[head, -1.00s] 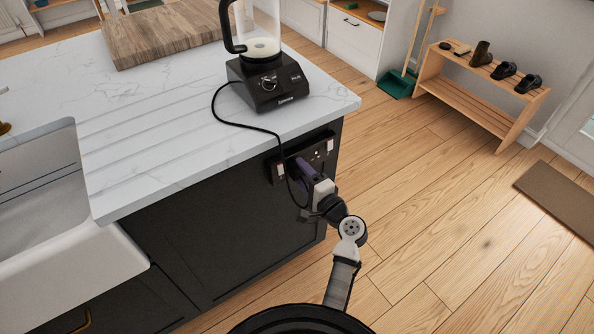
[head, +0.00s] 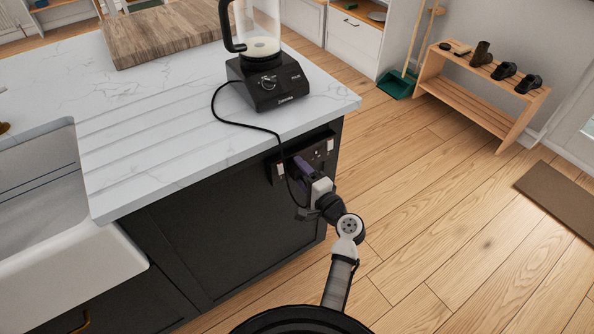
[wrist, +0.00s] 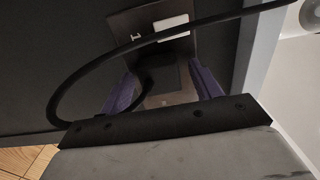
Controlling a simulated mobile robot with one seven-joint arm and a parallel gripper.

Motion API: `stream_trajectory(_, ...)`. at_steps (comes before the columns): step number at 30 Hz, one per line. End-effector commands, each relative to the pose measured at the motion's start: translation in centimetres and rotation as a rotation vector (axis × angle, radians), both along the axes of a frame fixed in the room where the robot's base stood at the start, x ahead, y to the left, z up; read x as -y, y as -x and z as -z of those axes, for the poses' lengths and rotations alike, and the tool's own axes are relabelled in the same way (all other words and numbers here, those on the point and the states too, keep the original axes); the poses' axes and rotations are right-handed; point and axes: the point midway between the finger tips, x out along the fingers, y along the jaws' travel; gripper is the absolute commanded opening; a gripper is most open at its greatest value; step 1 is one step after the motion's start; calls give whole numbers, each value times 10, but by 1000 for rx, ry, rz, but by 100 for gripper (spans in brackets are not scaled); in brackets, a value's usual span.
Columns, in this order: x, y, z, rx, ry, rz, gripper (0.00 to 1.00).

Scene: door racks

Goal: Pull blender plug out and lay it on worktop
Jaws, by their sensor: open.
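The blender (head: 267,78) stands upright on the white worktop (head: 160,150) near its right corner. Its black cord (head: 250,127) runs over the worktop edge and down to the outlet panel (head: 322,149) on the dark cabinet end. In the wrist view the cord (wrist: 175,33) loops across in front of the panel (wrist: 130,25). The dark plug (wrist: 158,75) is at the panel, between the two purple fingers of my gripper (wrist: 160,92). The fingers are open, one on each side of it. In the head view my gripper (head: 304,167) is at the panel and hides the plug.
Bare grooved worktop lies between the sink and the blender. A shoe rack (head: 485,85) stands away on the wooden floor.

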Motion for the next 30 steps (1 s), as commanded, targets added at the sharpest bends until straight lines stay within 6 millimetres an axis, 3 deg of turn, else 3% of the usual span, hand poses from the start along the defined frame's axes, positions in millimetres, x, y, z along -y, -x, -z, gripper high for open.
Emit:
stream_trajectory(23,0,0,0,0,0,0,64)
stream_trajectory(30,0,0,0,0,0,0,36)
